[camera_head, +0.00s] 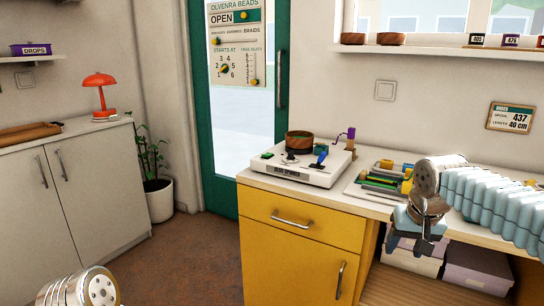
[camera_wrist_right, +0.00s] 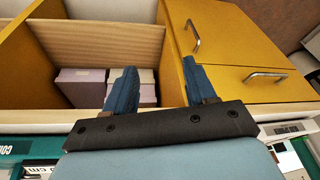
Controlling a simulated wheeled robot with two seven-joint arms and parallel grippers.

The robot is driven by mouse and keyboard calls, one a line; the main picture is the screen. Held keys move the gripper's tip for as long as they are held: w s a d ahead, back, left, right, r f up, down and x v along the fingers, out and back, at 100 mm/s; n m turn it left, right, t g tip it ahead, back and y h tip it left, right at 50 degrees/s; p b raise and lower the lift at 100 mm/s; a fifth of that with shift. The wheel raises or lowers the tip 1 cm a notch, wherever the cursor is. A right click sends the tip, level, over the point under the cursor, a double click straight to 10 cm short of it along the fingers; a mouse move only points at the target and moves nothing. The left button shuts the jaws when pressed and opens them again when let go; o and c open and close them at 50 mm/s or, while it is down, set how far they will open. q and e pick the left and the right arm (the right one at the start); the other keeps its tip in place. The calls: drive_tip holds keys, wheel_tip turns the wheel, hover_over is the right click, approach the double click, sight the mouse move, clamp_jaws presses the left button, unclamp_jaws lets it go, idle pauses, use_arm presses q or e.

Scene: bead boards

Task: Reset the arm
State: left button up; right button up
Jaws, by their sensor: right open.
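My right arm (camera_head: 488,203) comes in from the right over the wooden counter, with pale blue ribbed covering and a metal wrist. My right gripper (camera_head: 416,248) hangs at the counter's front edge, its fingers pointing down. In the right wrist view the gripper (camera_wrist_right: 159,68) shows two blue fingers spread apart with nothing between them. It is open and empty, in front of an open shelf bay. A metal part of my left arm (camera_head: 80,290) shows at the bottom left; my left gripper is out of view.
A white bead spinner (camera_head: 292,168) with a wooden bowl (camera_head: 299,140) stands on the counter. A tray with coloured sticks (camera_head: 385,180) lies beside my right arm. Yellow drawers (camera_head: 300,222) stand below. Boxes (camera_head: 478,268) sit on the lower shelf. The floor at left is clear.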

drive_tip(key=a+f+n+g+y, duration=0.1)
drive_tip(key=a+f, duration=0.3)
drive_tip(key=f, duration=0.5)
drive_tip(key=a+f+y, duration=0.1)
drive_tip(key=a+f, duration=0.3)
drive_tip(key=f, duration=0.5)
drive_tip(key=a+f+n+g+y, duration=0.1)
drive_tip(key=a+f, duration=0.3)
drive_tip(key=f, duration=0.5)
drive_tip(key=s+a+f, duration=0.4)
drive_tip(key=s+f, duration=0.5)
drive_tip(key=s, duration=0.1)
drive_tip(key=s+a+f+m+y, duration=0.1)
drive_tip(key=s+a+f, duration=0.3)
drive_tip(key=s+f, duration=0.5)
drive_tip(key=shift+s+f+g, duration=0.4)
drive_tip(key=shift+s, duration=0.5)
